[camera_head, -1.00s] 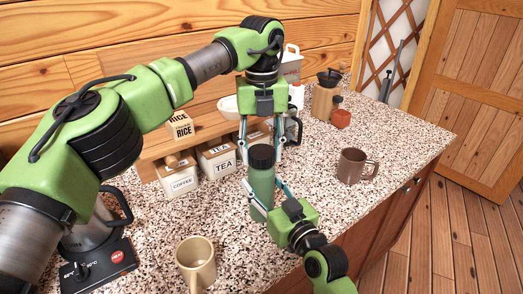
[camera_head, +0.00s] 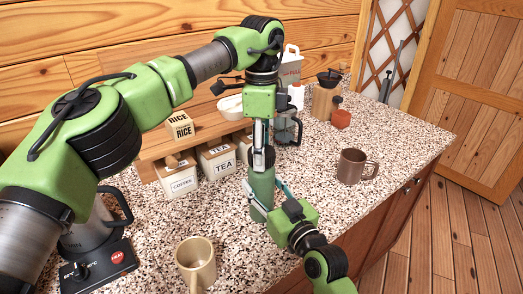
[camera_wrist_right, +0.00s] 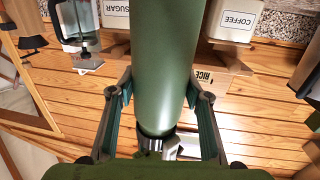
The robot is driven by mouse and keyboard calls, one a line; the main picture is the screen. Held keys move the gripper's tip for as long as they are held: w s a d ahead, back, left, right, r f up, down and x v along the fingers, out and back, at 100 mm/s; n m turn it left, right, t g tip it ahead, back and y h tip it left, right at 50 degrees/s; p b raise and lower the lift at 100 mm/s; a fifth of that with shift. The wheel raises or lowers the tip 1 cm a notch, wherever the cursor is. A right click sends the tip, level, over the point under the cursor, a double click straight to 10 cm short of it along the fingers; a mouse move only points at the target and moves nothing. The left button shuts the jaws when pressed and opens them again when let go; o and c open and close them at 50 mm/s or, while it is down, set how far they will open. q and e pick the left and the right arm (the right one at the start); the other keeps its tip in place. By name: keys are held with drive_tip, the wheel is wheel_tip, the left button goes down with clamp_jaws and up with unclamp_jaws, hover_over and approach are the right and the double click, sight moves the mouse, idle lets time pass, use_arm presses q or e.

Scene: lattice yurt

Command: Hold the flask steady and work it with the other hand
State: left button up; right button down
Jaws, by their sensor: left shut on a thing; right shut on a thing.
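The green flask (camera_head: 262,190) stands upright on the speckled counter, and its body fills the middle of the right wrist view (camera_wrist_right: 160,50). My right gripper (camera_head: 266,200) comes from the front right and is shut on the flask's body, with a finger on either side. My left gripper (camera_head: 261,163) points down from above and is shut on the flask's dark cap. The cap is mostly hidden by its fingers in the head view.
A brown mug (camera_head: 352,167) stands to the right and a cream mug (camera_head: 195,262) at the front. Tea (camera_head: 218,160) and coffee (camera_head: 180,180) canisters stand behind the flask, left of it. A glass press (camera_head: 287,128) is behind it. Counter between flask and brown mug is clear.

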use_arm(q)
drive_tip(key=shift+r, duration=0.2)
use_arm(e)
drive_tip(key=shift+f, duration=0.15)
use_arm(q)
drive_tip(key=shift+r, duration=0.9)
drive_tip(key=shift+r, duration=2)
use_arm(e)
drive_tip(key=c, duration=1)
unclamp_jaws()
drive_tip(key=shift+c, duration=0.2)
